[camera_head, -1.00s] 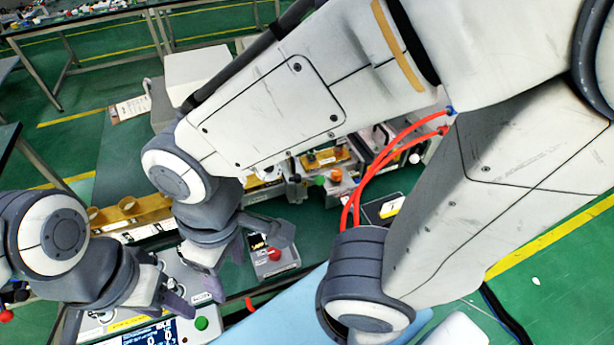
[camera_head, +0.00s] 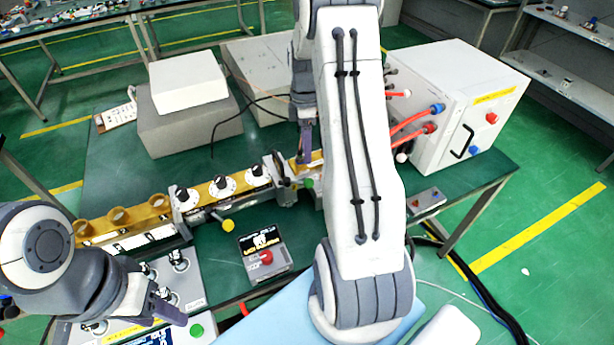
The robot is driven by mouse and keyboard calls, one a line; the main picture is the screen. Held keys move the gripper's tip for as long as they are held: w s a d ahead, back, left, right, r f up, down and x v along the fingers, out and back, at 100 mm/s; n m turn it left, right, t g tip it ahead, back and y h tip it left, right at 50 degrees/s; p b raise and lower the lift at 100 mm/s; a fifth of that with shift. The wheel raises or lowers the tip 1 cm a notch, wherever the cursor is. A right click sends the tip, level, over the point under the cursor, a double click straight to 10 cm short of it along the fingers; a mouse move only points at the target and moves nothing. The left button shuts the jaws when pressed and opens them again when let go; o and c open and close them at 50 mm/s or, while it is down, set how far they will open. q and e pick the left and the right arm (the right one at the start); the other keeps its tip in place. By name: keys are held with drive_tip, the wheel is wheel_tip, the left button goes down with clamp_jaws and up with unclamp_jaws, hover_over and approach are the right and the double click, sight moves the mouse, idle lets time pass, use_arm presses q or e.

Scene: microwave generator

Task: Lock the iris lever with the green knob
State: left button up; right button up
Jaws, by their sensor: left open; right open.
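The green knob (camera_head: 308,183) shows as a small patch at the right end of the waveguide row, just left of my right arm. My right gripper (camera_head: 305,155) points down at the iris section (camera_head: 297,172), its fingers just above and behind the green knob; no contact can be made out. The gap between its fingers is hard to see, but it is open. The iris lever cannot be made out; my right arm hides the area to the right. My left gripper (camera_head: 163,308) is open and empty over the control panel (camera_head: 190,285) at lower left.
A small box with a red button (camera_head: 267,257) stands in front. Grey and white blocks (camera_head: 188,80) stand behind; a white cabinet (camera_head: 455,105) is at right.

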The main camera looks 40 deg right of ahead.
sight(308, 179)
drive_tip(key=f, duration=0.3)
drive_tip(key=s+f+p, duration=0.1)
drive_tip(key=f, duration=0.3)
drive_tip(key=a+f+p, duration=0.1)
drive_tip(key=f, duration=0.2)
drive_tip(key=shift+s+f, duration=0.15)
drive_tip(key=shift+s, duration=0.2)
clamp_jaws()
idle(0.9)
